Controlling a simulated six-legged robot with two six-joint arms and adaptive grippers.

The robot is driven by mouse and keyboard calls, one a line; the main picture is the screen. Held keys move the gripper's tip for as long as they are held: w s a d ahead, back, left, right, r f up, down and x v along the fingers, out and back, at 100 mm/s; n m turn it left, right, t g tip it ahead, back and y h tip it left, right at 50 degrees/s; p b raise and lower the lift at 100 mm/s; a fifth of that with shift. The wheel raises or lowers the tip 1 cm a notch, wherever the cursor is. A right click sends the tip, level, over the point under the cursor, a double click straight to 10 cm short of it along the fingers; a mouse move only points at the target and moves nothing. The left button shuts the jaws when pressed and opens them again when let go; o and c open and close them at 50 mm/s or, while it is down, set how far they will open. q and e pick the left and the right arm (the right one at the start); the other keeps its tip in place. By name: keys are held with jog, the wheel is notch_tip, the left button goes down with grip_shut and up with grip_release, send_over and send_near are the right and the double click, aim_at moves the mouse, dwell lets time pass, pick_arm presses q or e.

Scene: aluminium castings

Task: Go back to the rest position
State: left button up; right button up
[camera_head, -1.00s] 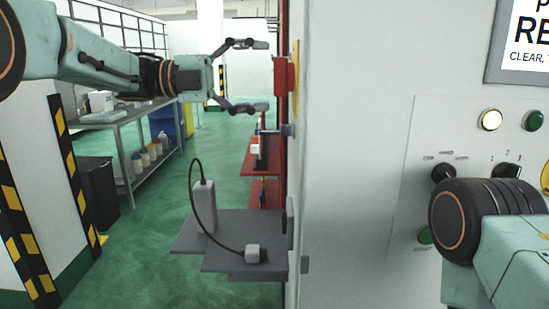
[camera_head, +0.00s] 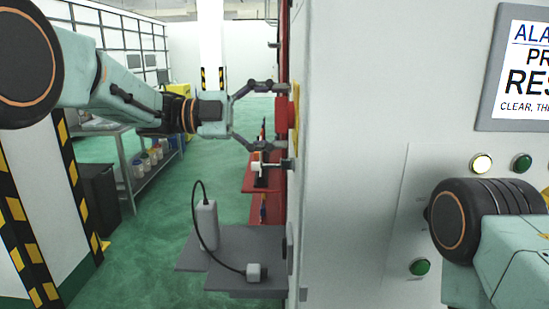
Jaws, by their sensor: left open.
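My left gripper (camera_head: 264,116) reaches in from the left at the upper middle of the head view. Its two fingers are spread apart and pointed right. Nothing shows between them except the red block (camera_head: 281,119) on a yellow plate (camera_head: 294,118) at the cabinet's side edge, just beyond or at the fingertips. Whether the fingers touch it I cannot tell. My right arm shows at the lower right in front of the panel; its gripper is out of view.
The pale cabinet (camera_head: 350,140) fills the right, with lit buttons (camera_head: 480,163) and a sign (camera_head: 520,75). A grey shelf (camera_head: 235,247) below my left gripper holds a grey device (camera_head: 206,224) with a cable. A bench (camera_head: 140,190) and dark bin (camera_head: 100,200) stand left. Green floor is open between.

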pick_arm(q)
jog(key=shift+a+r+n+p, duration=0.1)
jog(key=shift+n+p, duration=1)
jog(key=shift+p, duration=0.25)
jog(key=n+p, duration=0.2)
jog(key=shift+s+p, duration=0.1)
jog(key=shift+p, duration=0.2)
jog(key=n+p, duration=0.2)
jog(key=shift+n+p, duration=0.3)
jog(key=shift+p, duration=0.05)
jog(key=a+b, duration=0.1)
jog(key=a, duration=0.6)
jog(key=shift+f+b, duration=0.2)
jog(key=shift+b, duration=0.2)
jog(key=shift+a, duration=0.1)
